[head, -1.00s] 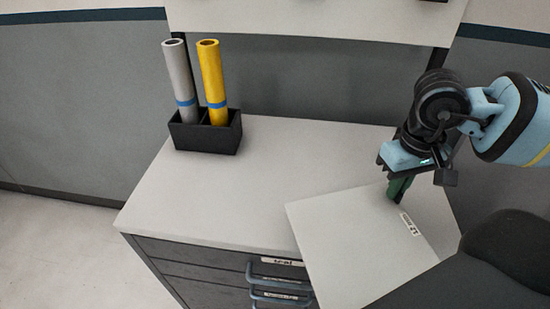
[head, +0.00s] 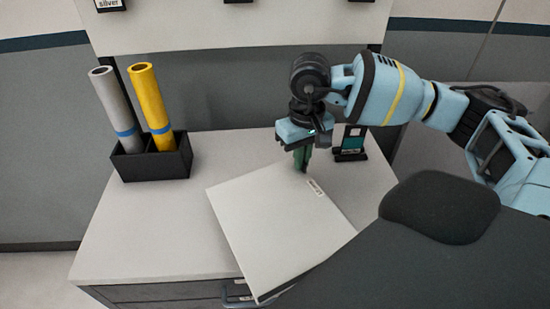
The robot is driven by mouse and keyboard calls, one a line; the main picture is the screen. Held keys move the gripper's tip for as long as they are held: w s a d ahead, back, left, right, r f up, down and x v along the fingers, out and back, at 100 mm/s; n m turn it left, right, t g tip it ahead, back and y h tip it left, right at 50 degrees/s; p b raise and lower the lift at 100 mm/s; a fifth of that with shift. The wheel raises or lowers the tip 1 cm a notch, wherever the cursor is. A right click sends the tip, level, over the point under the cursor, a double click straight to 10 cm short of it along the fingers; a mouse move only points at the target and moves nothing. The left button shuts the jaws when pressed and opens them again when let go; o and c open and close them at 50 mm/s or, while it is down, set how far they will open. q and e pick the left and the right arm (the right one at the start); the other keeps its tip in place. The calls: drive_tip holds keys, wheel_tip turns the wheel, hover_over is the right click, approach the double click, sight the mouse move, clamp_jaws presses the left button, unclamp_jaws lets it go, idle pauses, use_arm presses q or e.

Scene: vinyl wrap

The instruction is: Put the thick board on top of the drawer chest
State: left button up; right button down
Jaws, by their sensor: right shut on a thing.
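The thick board (head: 270,225) is a white flat panel with a small label near its far right edge. It shows over the front right part of the drawer chest (head: 135,225), whose top is light grey. My right gripper (head: 301,168) is shut on the board's far edge, beside the label. The board's near left corner reaches past the chest's front edge, and its near right part is hidden behind a dark part of my body. I cannot tell whether the board touches the chest top. My left gripper is not in view.
A black holder (head: 152,160) with a grey roll (head: 113,105) and a yellow roll (head: 150,105) stands at the back left of the chest top. A small dark stand with a teal item (head: 352,142) is at the back right. The left middle of the top is clear.

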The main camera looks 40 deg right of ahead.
drive_tip(key=w, duration=0.2)
drive_tip(key=w+a, duration=0.1)
drive_tip(key=w, duration=0.1)
drive_tip(key=w+a, duration=0.1)
drive_tip(key=w, duration=0.2)
drive_tip(key=shift+a+f, duration=0.1)
drive_tip(key=shift+f, duration=0.2)
drive_tip(key=shift+f+p, duration=0.45)
drive_tip(key=shift+f, duration=1.35)
drive_tip(key=shift+f, duration=0.15)
drive_tip(key=c, duration=1.6)
unclamp_jaws()
wheel_tip(320, 180, up, 12)
drive_tip(key=shift+r+b, duration=0.15)
drive_tip(key=shift+b, duration=0.3)
